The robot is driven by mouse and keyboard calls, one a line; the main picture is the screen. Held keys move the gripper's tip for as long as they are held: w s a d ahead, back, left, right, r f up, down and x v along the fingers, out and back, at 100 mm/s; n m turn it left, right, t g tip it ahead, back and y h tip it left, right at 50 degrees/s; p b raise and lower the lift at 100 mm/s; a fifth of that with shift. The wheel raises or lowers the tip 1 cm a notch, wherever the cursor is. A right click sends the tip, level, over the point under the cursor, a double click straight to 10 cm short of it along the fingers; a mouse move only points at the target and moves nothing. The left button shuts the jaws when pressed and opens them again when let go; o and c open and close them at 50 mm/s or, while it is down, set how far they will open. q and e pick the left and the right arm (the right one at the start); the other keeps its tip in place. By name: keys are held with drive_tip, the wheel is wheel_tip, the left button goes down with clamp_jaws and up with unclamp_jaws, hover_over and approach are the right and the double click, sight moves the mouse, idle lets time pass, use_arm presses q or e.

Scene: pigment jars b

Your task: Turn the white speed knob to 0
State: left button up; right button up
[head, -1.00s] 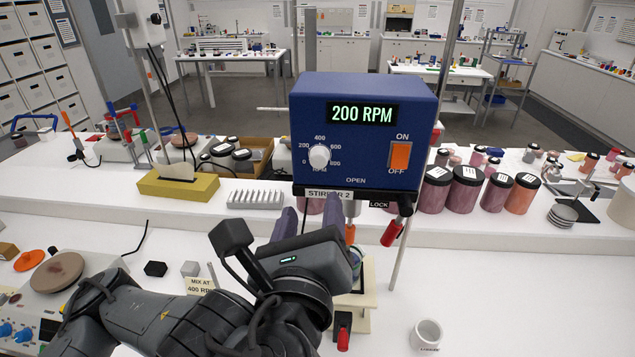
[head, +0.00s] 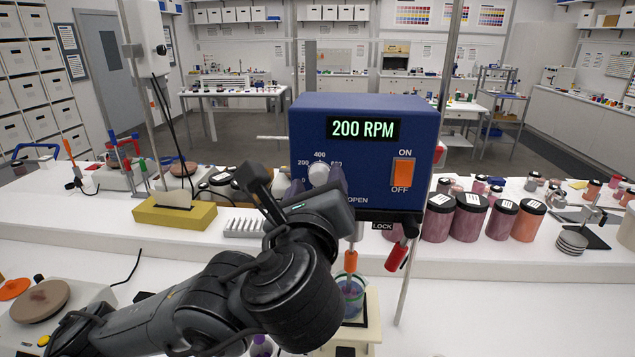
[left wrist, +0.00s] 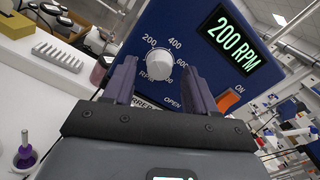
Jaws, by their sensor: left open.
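The white speed knob (head: 319,174) is on the front of the blue stirrer box (head: 270,1). The box's display reads 200 RPM. The knob also shows in the left wrist view (left wrist: 159,65), with a dial scale from 0 to 800 around it. My left gripper (head: 317,184) is open in front of the box's lower left face. Its two fingertips, seen in the left wrist view (left wrist: 158,75), lie on either side of the knob, with gaps between them and it. I cannot tell how far they are from the panel. My right gripper is not in view.
An orange ON/OFF switch (head: 403,173) is at the right of the panel. A red-handled lock lever (head: 396,257) hangs below the box. A beaker (head: 351,297) stands under the stirrer. Several pigment jars (head: 470,218) stand to the right.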

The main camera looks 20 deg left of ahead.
use_arm(q)
drive_tip(key=shift+w+a, duration=0.2)
drive_tip(key=shift+w, duration=0.5)
drive_tip(key=c, duration=1.1)
drive_tip(key=shift+o, duration=0.2)
drive_tip(key=n+b, duration=0.3)
drive_tip(key=n, duration=0.2)
drive_tip(key=shift+f+b, duration=0.2)
drive_tip(key=shift+b, duration=0.1)
drive_tip(key=n+b, duration=0.2)
drive_tip(key=n, duration=0.1)
drive_tip(key=shift+n, duration=0.4)
drive_tip(key=shift+r+n+b, duration=0.1)
drive_tip(key=shift+n+b, duration=0.8)
drive_tip(key=shift+n, duration=0.7)
